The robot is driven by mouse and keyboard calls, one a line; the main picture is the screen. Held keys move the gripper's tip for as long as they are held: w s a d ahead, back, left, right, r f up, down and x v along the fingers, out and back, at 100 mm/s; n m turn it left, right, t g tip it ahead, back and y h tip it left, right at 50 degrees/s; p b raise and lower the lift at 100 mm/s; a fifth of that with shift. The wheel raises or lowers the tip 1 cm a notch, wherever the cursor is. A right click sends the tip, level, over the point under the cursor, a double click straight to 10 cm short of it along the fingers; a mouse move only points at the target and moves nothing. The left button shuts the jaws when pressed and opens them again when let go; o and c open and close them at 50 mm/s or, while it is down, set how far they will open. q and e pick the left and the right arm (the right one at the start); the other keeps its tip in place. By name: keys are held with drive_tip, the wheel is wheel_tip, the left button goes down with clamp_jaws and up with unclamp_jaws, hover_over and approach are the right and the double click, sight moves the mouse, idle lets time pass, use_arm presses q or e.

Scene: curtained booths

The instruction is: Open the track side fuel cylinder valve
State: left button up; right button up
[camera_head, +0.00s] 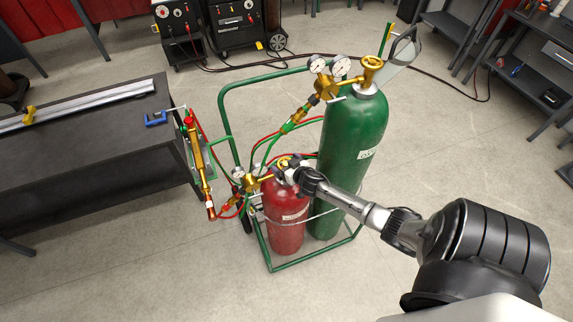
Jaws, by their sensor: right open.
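A short red cylinder (285,222) stands upright in a green wheeled cart, with a brass valve and regulator (252,182) at its top. My right gripper (283,166) is at the top of this cylinder, at its brass valve handle. Its jaws are open, and the gripper partly hides the handle. I cannot tell whether the fingers touch it. A taller green cylinder (352,145) stands right beside the red one, with a brass handwheel (371,66) and two gauges (329,66) on top. My left gripper is not in view.
The cart's green frame (223,112) and red and green hoses surround the cylinders. A brass torch (199,165) hangs by the dark workbench (90,140) at left. Welding machines (178,30) stand behind, and shelves (525,60) at right. The floor in front is clear.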

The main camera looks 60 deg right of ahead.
drive_tip(key=c, duration=0.9)
drive_tip(key=shift+d+r+n+y+p, duration=0.15)
drive_tip(key=shift+n+y+p, duration=0.2)
drive_tip(key=shift+n+y, duration=0.3)
drive_tip(key=shift+n+t+y, duration=0.4)
drive_tip(key=shift+n+y, duration=0.35)
drive_tip(key=shift+y, duration=0.2)
drive_tip(key=n+y, duration=0.2)
drive_tip(key=shift+d+f+y, duration=0.1)
drive_tip(key=shift+f+y, duration=0.1)
drive_tip(key=shift+y, duration=0.2)
drive_tip(key=shift+n+g+y+b, duration=0.3)
drive_tip(key=shift+n+y+b, duration=1.45)
drive_tip(key=shift+n+y, duration=0.25)
